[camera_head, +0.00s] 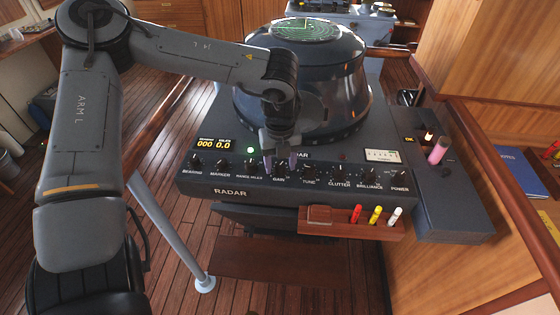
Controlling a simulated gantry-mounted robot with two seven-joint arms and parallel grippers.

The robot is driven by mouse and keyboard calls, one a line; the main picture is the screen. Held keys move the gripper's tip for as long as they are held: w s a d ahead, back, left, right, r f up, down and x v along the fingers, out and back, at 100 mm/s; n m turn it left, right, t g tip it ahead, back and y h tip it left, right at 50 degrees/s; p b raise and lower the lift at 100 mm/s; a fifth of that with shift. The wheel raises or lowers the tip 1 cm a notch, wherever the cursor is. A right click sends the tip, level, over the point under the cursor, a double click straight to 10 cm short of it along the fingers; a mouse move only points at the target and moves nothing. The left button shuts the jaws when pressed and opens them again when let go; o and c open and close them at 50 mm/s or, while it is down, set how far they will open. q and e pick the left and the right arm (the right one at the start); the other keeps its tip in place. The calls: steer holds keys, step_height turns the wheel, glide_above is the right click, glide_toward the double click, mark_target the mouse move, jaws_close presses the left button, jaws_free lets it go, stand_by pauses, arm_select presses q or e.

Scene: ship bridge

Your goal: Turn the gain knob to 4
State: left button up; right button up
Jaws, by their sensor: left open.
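The gain knob (279,170) is a small black knob above the label GAIN on the sloping front of the radar console (232,192). My left gripper (281,166) reaches down over the panel from the left, with its two fingers on either side of the gain knob. The fingers are apart, and I cannot tell whether they touch the knob. The knob is partly hidden by the fingers, and its pointer and scale are too small to read. My right gripper is not in view.
The tune knob (309,171) is close on the right and the range knob (249,166) on the left. Further right are the clutter knob (338,172) and brilliance knob (369,175). A wooden pen rack (330,228) hangs below. The round radar display (306,30) rises behind.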

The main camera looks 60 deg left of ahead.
arm_select(q)
steer(key=c, duration=1.1)
steer(key=shift+o, duration=0.2)
steer(key=shift+f+n+b, duration=0.1)
steer(key=shift+n+b, duration=0.45)
steer(key=shift+n, duration=0.05)
steer(key=n+b, duration=0.2)
steer(key=n, duration=0.1)
steer(key=n+b, duration=0.2)
steer(key=n, duration=0.2)
steer(key=shift+b, duration=0.35)
steer(key=shift+n+b, duration=0.45)
steer(key=shift+n, duration=0.65)
steer(key=shift+r, duration=0.2)
steer(key=o, duration=1.1)
steer(key=shift+c, duration=0.2)
